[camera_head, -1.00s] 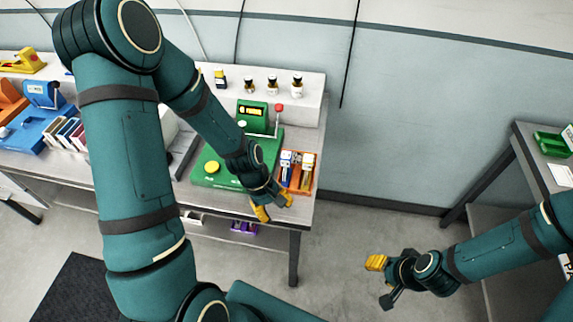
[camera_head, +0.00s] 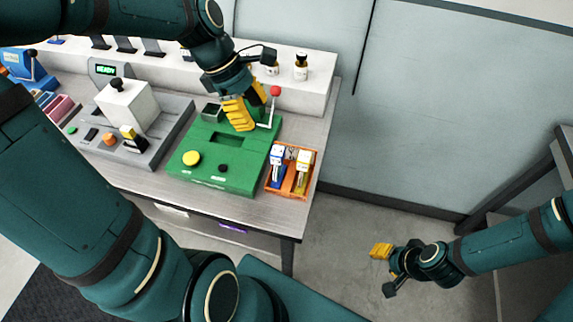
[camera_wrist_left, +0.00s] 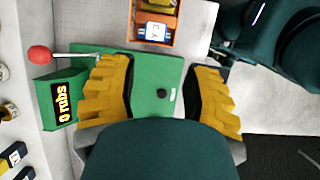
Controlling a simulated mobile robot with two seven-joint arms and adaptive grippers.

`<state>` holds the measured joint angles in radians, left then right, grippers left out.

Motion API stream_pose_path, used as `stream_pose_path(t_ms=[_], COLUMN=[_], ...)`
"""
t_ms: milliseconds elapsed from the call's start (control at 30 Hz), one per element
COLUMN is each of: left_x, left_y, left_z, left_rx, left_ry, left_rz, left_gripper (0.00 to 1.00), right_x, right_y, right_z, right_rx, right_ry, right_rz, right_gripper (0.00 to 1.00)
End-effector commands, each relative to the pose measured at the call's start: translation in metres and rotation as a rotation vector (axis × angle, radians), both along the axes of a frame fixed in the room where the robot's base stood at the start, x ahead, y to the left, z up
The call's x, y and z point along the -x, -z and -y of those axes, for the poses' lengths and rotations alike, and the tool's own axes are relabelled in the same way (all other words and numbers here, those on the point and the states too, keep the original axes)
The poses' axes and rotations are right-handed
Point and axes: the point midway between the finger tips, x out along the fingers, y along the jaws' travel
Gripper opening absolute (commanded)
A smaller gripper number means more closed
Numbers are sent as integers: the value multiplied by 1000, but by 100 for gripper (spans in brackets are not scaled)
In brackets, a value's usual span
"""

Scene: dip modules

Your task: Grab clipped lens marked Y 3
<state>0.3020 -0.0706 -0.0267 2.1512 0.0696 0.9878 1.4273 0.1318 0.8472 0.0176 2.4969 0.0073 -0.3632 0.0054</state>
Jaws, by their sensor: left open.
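The clipped lens with a white label that seems to read Y 3 (camera_wrist_left: 153,32) shows in the left wrist view. It is a blue-and-white piece in the orange tray (camera_head: 287,192). In the head view a blue-and-white piece (camera_head: 277,168) stands in the tray's left part, its marking too small to read. My left gripper (camera_head: 238,113) is open and empty above the green machine, left of and behind the tray. Its two yellow fingers are spread in the left wrist view (camera_wrist_left: 162,90). My right gripper (camera_head: 382,251) hangs over the floor; its finger gap is not clear.
A yellow-and-white piece (camera_head: 304,170) shares the tray. The green machine (camera_head: 215,170) has a red-knobbed lever (camera_head: 275,92) and a display reading 0 rubs (camera_wrist_left: 62,101). A grey machine (camera_head: 150,145) stands left. Small bottles (camera_head: 301,67) stand on the back shelf.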

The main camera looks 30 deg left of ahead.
Motion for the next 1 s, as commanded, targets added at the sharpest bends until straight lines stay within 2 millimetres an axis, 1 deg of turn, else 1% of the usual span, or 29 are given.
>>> stream_pose_path(t_ms=[33, 167, 267, 500, 600, 867, 1000], left_x=[0, 0, -1, -5, -7, -8, -9], left_y=[10, 17, 28, 70, 82, 99, 118], left_z=[0, 1, 6, 23, 28, 35, 43], left_rx=[0, 0, 1, 2, 0, 0, 1], left_ry=[0, 0, 2, 3, 3, 2, 2], left_rz=[0, -1, -3, -3, -1, -1, -3], left_gripper=[48, 48, 48, 48, 48, 48, 48], right_x=[0, 1, 1, 5, 6, 8, 10], right_y=[10, 15, 18, 29, 32, 37, 45], right_z=[0, -1, -1, -2, -2, -2, -3], right_rx=[1, 2, 1, -1, -2, -3, -4], right_ry=[-2, -3, -4, -11, -13, -17, -20], right_rz=[-2, -2, -4, -12, -14, -18, -23], right_gripper=[47, 47, 47, 47, 47, 47, 47])
